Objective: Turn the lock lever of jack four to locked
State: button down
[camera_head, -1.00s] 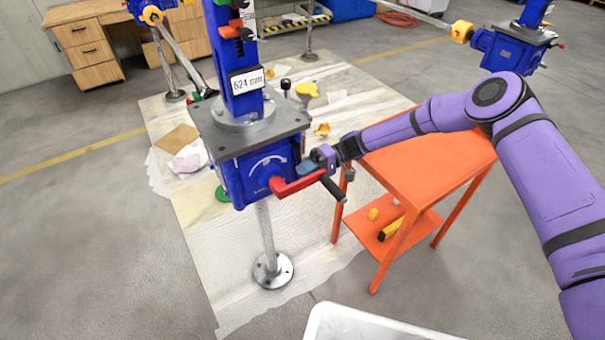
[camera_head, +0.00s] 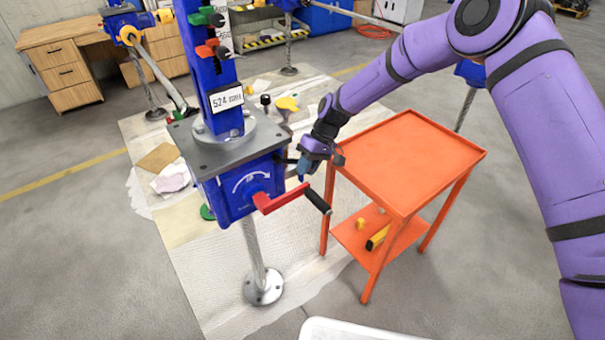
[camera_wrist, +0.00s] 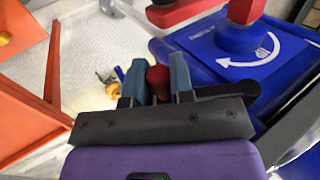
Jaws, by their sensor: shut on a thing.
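The blue jack (camera_head: 235,195) stands left of centre in the head view, with a grey top plate and a label reading 524. A red crank (camera_head: 282,200) with a black handle (camera_head: 317,202) sticks out from its front. My gripper (camera_head: 307,165) is at the jack's right side, just above the crank handle. In the wrist view its two blue-grey fingers (camera_wrist: 157,78) are shut around a red knob (camera_wrist: 158,82), which looks like the lock lever's end. A dark rod (camera_wrist: 228,90) runs from there toward the blue housing. The lever's locked mark is not readable.
An orange table (camera_head: 415,160) stands close to the right of the jack, with small yellow things on its lower shelf. A white bin edge (camera_head: 350,330) is at the bottom. Other jacks and a wooden desk (camera_head: 65,75) are behind. Grey floor is open at left.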

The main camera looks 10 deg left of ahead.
jog(key=shift+w+d+r+t+h, duration=0.15)
jog(key=shift+r+t+h, duration=0.55)
jog(key=shift+t, duration=0.1)
jog(key=shift+w+d+r+t+h, duration=0.1)
jog(key=shift+w+r+t+h, duration=0.1)
jog(key=shift+r+t+h, duration=0.55)
jog(key=shift+w+d+r+t+h, duration=0.15)
jog(key=shift+r+t+h, duration=0.55)
jog(key=shift+t, duration=0.15)
jog(key=c, duration=1)
grip_release()
notch_tip(320, 180, up, 11)
jog(key=shift+s+f, duration=0.1)
